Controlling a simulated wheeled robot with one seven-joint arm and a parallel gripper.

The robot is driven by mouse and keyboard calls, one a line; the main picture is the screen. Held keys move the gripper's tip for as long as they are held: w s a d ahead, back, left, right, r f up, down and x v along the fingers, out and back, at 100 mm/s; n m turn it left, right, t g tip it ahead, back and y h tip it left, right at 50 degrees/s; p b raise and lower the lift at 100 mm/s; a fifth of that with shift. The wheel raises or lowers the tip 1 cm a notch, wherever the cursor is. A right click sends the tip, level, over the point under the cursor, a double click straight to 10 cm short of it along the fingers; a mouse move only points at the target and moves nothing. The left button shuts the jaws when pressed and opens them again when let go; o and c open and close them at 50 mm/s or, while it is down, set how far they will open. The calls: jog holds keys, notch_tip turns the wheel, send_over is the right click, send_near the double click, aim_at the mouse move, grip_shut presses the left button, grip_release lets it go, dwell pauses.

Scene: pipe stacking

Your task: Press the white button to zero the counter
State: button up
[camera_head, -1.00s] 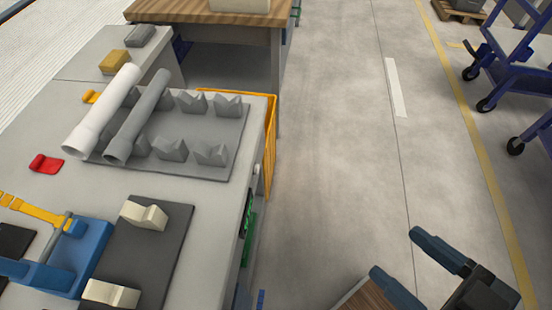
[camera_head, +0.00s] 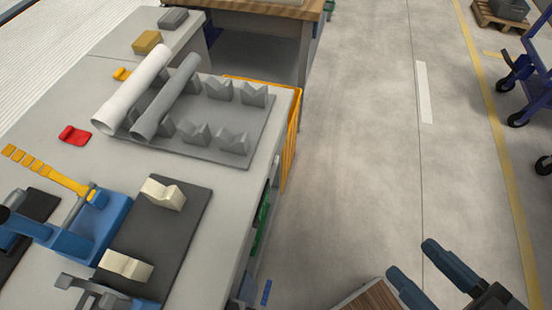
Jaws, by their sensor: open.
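My gripper (camera_head: 411,259) is at the bottom right, over the floor to the right of the workbench. Its two dark blue fingers are apart with nothing between them. It touches nothing that I can see. I cannot clearly make out a white button or a counter in this view. The grey workbench (camera_head: 50,105) fills the left side.
On the bench, a white pipe (camera_head: 133,88) and a grey pipe (camera_head: 166,97) lie across a grey rack (camera_head: 250,152) of V-shaped supports. A blue clamp (camera_head: 105,225) stands nearer. A yellow crate (camera_head: 291,150) hangs at the bench's right side. Open floor (camera_head: 350,150) lies beyond.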

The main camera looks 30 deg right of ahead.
grip_shut()
dwell(0.3)
dwell(1.1)
